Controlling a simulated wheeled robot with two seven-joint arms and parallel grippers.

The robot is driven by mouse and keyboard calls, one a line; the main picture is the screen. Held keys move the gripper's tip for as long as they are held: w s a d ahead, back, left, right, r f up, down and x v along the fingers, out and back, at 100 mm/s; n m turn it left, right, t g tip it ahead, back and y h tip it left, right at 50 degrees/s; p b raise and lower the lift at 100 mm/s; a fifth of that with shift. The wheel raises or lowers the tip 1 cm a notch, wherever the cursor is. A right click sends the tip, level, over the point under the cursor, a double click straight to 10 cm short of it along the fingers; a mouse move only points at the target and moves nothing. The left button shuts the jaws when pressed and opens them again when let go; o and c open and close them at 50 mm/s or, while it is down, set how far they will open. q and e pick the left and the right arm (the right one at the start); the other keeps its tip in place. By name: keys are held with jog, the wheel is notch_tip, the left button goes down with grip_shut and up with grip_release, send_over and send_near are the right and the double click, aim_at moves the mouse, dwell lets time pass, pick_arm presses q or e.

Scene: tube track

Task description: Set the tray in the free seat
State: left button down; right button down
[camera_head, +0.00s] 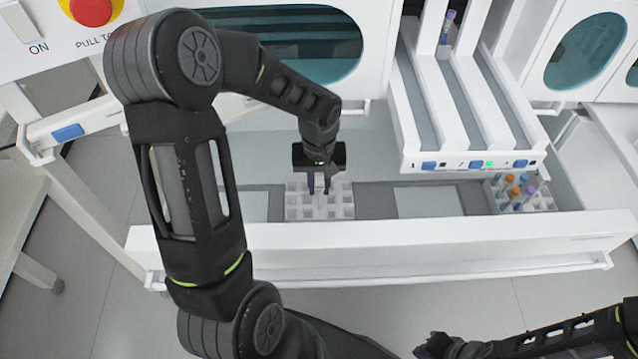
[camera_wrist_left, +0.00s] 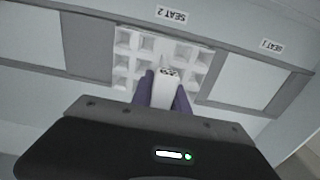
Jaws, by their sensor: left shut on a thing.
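The white tray (camera_head: 334,213) with square holes is at the second place from the left in the open drawer. It also shows in the left wrist view (camera_wrist_left: 195,61), by the label SEAT 2 (camera_wrist_left: 172,14). My left gripper (camera_head: 319,188) is over its middle, pointing down. In the left wrist view its purple fingers (camera_wrist_left: 163,92) are shut on the tray's white central post. I cannot tell whether the tray rests on the drawer floor. Pale empty seats lie left (camera_head: 245,206) and right (camera_head: 430,202) of the tray. My right gripper (camera_head: 434,346) is low in view, its fingers unclear.
A white lane unit (camera_head: 455,110) hangs over the drawer's right half. The drawer's front wall (camera_head: 400,240) is a raised edge. The SEAT 1 label (camera_wrist_left: 272,45) shows in the wrist view.

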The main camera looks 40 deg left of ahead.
pick_arm(q)
jog(key=c, duration=1.2)
grip_release()
jog(key=shift+r+p, duration=0.6)
jog(key=shift+r, duration=3.3)
jog(key=shift+r, duration=0.1)
